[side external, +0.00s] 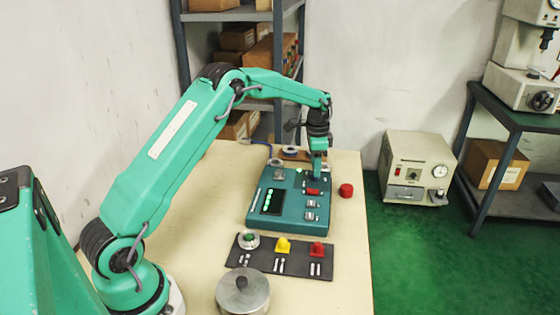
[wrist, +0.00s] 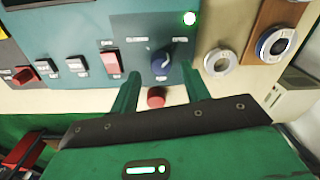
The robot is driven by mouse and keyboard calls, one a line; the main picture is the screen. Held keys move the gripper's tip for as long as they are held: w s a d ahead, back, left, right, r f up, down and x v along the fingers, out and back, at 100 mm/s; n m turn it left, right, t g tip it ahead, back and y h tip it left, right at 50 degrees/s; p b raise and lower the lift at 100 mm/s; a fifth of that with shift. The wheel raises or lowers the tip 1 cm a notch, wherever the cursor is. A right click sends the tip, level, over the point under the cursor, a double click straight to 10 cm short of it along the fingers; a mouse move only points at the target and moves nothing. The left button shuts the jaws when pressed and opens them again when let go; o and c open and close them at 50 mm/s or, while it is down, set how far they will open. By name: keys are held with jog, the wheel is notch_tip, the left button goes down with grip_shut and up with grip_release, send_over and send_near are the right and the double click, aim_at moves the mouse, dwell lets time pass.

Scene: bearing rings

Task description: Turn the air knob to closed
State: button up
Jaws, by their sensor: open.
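The blue air knob (wrist: 162,65) is on the teal control panel (wrist: 100,15) in the wrist view. Its pointer is turned up and slightly to the right. In the side view my gripper (side external: 318,175) points down over the far right part of the panel (side external: 258,222), and the knob is hidden there.
A red cylinder (side external: 346,190) stands on the table close to the panel. Metal rings (wrist: 220,61) lie beyond the panel.

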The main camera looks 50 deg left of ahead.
jog(key=shift+f, duration=1.3)
jog(key=c, duration=1)
